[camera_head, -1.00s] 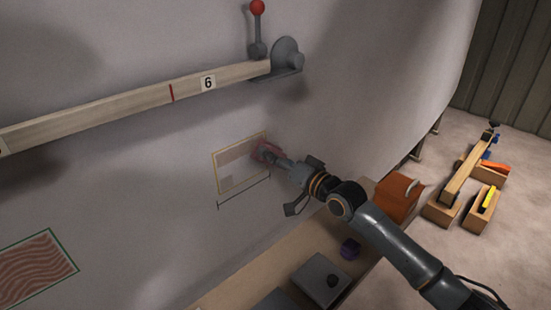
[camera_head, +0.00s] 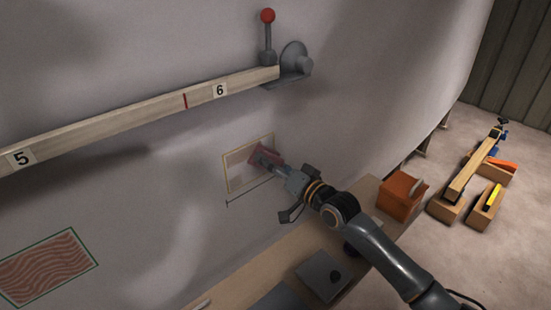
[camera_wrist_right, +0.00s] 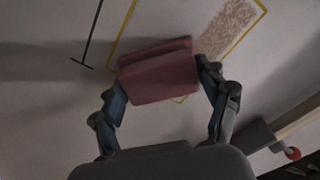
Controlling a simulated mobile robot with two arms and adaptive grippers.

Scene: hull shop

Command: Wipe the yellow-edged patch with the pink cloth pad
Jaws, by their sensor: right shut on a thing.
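The yellow-edged patch (camera_head: 236,181) is on the grey hull wall, in the middle of the head view. A mottled brown area (camera_wrist_right: 231,27) shows inside its yellow outline in the right wrist view. My right gripper (camera_head: 272,164) is shut on the pink cloth pad (camera_head: 259,155), which covers the right part of the patch. In the right wrist view the pad (camera_wrist_right: 158,80) sits between both fingers and hides part of the patch and its edge. I cannot tell whether the pad touches the wall. My left gripper is not in view.
A wooden batten (camera_head: 130,117) with number labels runs along the wall above, ending at a red-knobbed lever (camera_head: 267,40). A green-edged wavy patch (camera_head: 45,268) is at lower left. Below stand a bench (camera_head: 245,280), a grey box (camera_head: 322,275) and an orange box (camera_head: 400,196).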

